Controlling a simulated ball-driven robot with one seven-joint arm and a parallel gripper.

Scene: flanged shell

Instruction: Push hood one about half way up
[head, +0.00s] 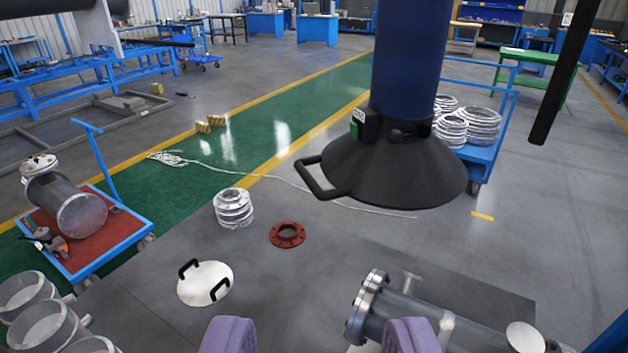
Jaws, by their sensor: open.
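A black conical hood (395,170) hangs in the upper middle of the head view from a thick dark blue duct (411,50). A black loop handle (312,182) sticks out from its left rim. A small green box and a white label sit at its neck; I cannot read the label. My gripper (319,337) shows as two purple fingers at the bottom edge, wide apart with nothing between them. It is well below the handle in the picture and apart from the hood.
A grey flanged shell (440,325) lies at the lower right. A white lid with two handles (205,284), a red flange (287,234) and stacked metal rings (233,208) rest on the dark table (330,275). A blue cart (95,255) stands left. A black bar (562,75) hangs upper right.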

